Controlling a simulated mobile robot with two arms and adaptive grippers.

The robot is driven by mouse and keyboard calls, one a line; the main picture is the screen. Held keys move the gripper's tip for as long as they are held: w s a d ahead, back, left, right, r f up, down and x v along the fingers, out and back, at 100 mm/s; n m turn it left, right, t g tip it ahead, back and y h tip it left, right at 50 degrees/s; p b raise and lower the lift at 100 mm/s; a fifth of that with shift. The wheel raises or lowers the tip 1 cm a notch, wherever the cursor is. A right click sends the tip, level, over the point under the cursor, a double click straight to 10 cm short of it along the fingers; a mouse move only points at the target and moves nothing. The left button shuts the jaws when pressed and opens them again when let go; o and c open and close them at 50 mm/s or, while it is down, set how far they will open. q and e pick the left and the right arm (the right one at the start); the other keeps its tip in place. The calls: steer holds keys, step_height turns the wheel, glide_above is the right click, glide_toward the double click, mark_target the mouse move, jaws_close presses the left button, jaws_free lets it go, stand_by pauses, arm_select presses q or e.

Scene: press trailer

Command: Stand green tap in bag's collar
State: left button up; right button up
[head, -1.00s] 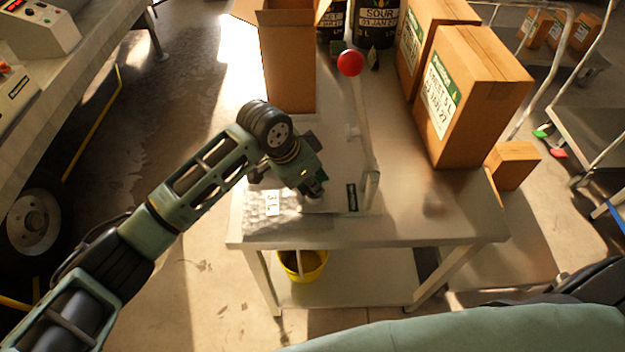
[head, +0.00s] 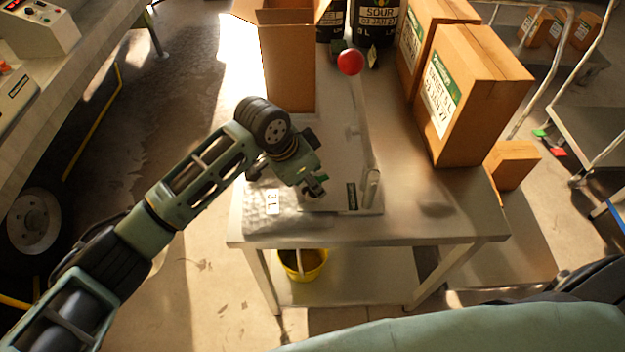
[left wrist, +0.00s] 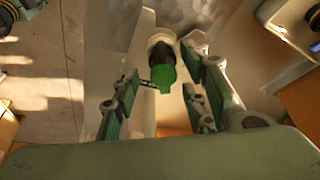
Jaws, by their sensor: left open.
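The silver bag (head: 285,213) with a "3 L" label lies flat on the table's near left, partly on the press base; it also shows in the left wrist view (left wrist: 180,16). The green tap (left wrist: 163,72) points toward the wrist camera, its far end at a pale round collar (left wrist: 160,38). I cannot tell how deep it sits there. My left gripper (head: 316,188) is over the near end of the press base. In the left wrist view its open fingers (left wrist: 158,84) stand either side of the tap, with visible gaps. My right gripper is out of view.
A press lever with a red knob (head: 350,61) stands just right of my left gripper. An open carton (head: 290,65) is behind it; labelled cartons (head: 470,95) stand right. A yellow bucket (head: 303,266) is on the lower shelf. The table's front right is clear.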

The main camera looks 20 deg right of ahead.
arm_select(q)
steer(key=v, duration=1.1)
steer(key=s+a+f+n+t+h, duration=0.2)
steer(key=s+a+f+n, duration=0.5)
steer(key=s+a+f, duration=0.4)
steer(key=s+a+f+n+y, duration=0.35)
steer(key=s+a, duration=0.25)
steer(key=a, duration=0.4)
steer(key=s+a+f+n+y, duration=0.35)
steer(key=s+a, duration=0.25)
steer(key=a, duration=0.4)
step_height(320, 180, down, 29)
steer(key=s+m+h+b, duration=0.1)
steer(key=s+b, duration=0.1)
steer(key=s+a+f+g+b, duration=0.1)
steer(key=s+a+f+g, duration=0.1)
steer(key=s+f, duration=1.4)
steer(key=shift+s+a+f+b, duration=0.25)
steer(key=shift+f+b, duration=0.1)
steer(key=shift+f, duration=0.2)
